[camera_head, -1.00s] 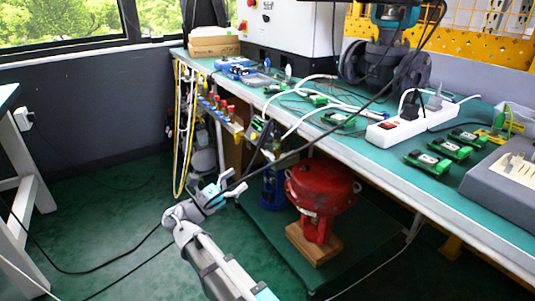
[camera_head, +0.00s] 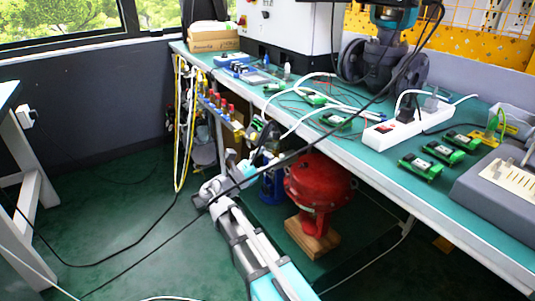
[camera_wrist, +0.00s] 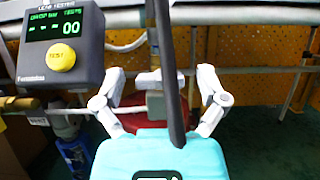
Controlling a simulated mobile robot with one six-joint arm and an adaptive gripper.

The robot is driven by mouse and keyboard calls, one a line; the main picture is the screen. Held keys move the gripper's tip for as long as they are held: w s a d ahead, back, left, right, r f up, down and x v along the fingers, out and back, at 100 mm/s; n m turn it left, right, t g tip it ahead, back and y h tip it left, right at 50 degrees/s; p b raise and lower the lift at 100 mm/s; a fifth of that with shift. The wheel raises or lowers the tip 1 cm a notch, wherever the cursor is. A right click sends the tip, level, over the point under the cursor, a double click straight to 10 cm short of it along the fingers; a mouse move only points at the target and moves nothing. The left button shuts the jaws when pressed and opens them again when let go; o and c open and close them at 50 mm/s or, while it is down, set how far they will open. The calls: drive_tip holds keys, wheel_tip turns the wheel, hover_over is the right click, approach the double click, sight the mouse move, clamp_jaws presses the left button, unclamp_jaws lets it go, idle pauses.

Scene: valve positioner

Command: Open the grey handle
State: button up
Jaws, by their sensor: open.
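My gripper (camera_wrist: 161,75) is open, with its two pale fingers spread wide in the wrist view. Between and beyond them is a small grey block (camera_wrist: 165,103), which looks like the grey handle. A brass-coloured fitting (camera_wrist: 150,82) stands just behind it. A black cable crosses in front and hides part of both. I see no finger touching the grey block. In the head view my gripper (camera_head: 243,168) is by the bench's front edge, left of the red valve body (camera_head: 320,182). The grey handle cannot be made out there.
A leak tester (camera_wrist: 62,45) with a yellow button fills the wrist view's upper left. A blue cylinder (camera_head: 271,187) stands beside the red valve. Black cables hang across my arm. The workbench (camera_head: 375,165) overhangs the valve; the green floor (camera_head: 120,220) at left is mostly clear.

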drive_tip(key=c, duration=1.2)
drive_tip(key=shift+o, duration=0.2)
drive_tip(key=shift+m+g, duration=0.4)
drive_tip(key=shift+m, duration=0.3)
drive_tip(key=m+g+h, duration=0.1)
drive_tip(key=m, duration=0.2)
drive_tip(key=shift+w+m+g, duration=0.1)
drive_tip(key=shift+m+g, duration=0.2)
drive_tip(key=shift+m+g+p, duration=0.45)
drive_tip(key=shift+m+g, duration=0.35)
drive_tip(key=shift+m, duration=0.9)
